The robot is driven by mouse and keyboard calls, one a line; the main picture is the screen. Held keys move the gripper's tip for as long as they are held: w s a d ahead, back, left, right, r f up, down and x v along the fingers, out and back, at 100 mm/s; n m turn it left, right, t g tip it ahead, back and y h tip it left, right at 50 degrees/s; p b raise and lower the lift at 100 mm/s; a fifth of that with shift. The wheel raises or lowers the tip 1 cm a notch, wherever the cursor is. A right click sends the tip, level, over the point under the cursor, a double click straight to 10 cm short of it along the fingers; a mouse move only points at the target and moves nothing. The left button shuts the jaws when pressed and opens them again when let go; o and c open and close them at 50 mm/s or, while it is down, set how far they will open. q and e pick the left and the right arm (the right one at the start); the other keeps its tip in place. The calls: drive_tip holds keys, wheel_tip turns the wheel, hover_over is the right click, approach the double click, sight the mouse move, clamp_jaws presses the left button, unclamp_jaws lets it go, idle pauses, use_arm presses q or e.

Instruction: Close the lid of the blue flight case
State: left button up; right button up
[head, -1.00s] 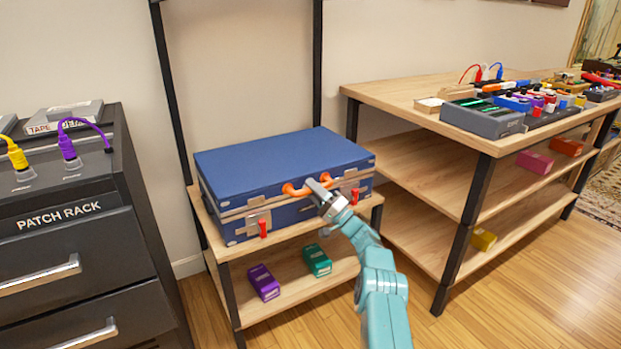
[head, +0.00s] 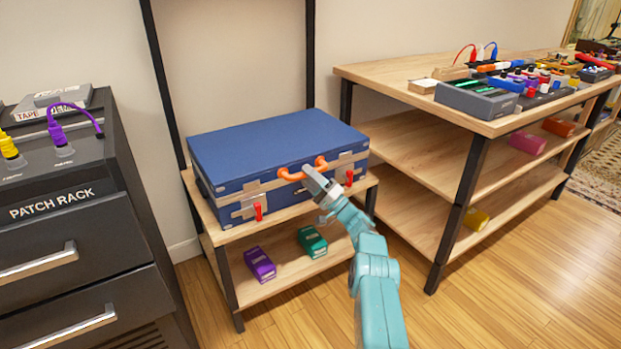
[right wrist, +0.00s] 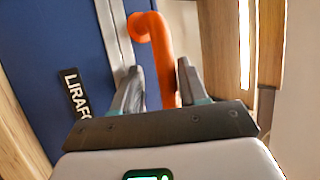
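The blue flight case (head: 275,145) stands on a small wooden shelf unit, and its lid looks shut down along the metal seam. Two red latches hang on its front, one on the left (head: 258,211) and one on the right (head: 349,178). The orange handle (head: 302,169) is on the front between them. My right gripper (head: 314,178) is at the handle. In the right wrist view its fingers (right wrist: 158,88) are apart, with the orange handle (right wrist: 163,50) between them; I cannot tell whether they touch it. My left gripper is not in view.
The shelf below the case (head: 285,277) holds a purple box (head: 260,264) and a green box (head: 312,241). A black patch rack (head: 75,215) stands close on the left. A wooden bench (head: 400,78) with pedals stands on the right. The floor in front is clear.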

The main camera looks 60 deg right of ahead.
drive_tip(key=shift+s, duration=0.15)
drive_tip(key=p+v, duration=0.3)
drive_tip(key=v, duration=1.3)
drive_tip(key=shift+f, duration=0.1)
